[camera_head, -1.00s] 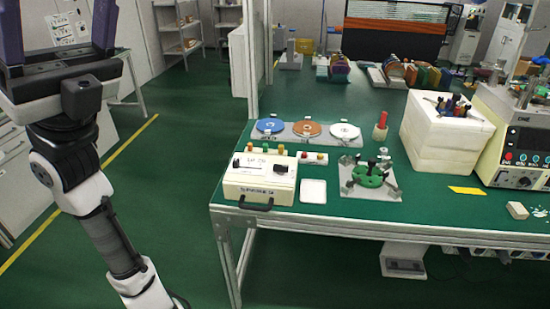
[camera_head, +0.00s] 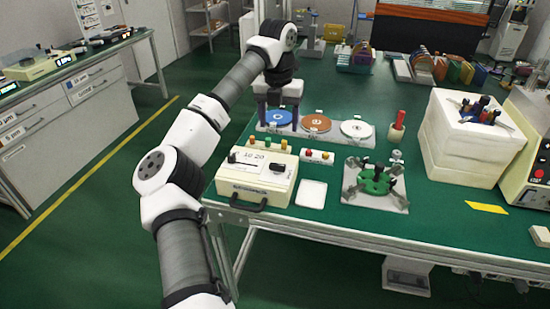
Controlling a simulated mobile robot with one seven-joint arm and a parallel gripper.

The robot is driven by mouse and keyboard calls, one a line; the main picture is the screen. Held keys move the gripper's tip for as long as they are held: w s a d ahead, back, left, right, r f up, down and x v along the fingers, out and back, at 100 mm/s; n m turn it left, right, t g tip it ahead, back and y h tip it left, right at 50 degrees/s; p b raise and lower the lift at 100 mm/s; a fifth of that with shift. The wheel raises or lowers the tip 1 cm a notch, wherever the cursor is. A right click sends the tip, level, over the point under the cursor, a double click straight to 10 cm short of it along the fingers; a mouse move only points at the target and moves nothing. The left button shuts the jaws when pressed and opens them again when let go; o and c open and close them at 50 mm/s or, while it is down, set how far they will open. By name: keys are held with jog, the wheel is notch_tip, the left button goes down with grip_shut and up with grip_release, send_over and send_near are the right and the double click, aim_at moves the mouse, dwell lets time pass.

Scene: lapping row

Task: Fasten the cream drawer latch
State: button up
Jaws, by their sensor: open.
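A cream box (camera_head: 255,181) stands at the front left edge of the green bench. It has a dark handle (camera_head: 248,203) on its front, a label and a small dark part (camera_head: 278,168) on top at the right. I cannot tell which part is the drawer latch or whether it is fastened. My gripper (camera_head: 279,123) points down behind the box, its two dark blue fingers apart with nothing seen between them. In the picture it overlaps the blue disc (camera_head: 277,117); its height above it is unclear.
A brown disc (camera_head: 316,123) and a white disc (camera_head: 356,129) lie right of the blue one. A white pad (camera_head: 311,194) and a green clamp fixture (camera_head: 375,181) are right of the box. A white block (camera_head: 465,150) stands farther right. Bare bench lies behind the discs.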

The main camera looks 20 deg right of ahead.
aim_at(277, 165)
notch_tip(277, 165, down, 14)
jog(key=p, duration=0.2)
jog(key=shift+a+r+p, duration=0.1)
jog(key=shift+a+p, duration=0.05)
jog(key=shift+p, duration=0.2)
jog(key=shift+c, duration=0.4)
jog(key=c, duration=0.9)
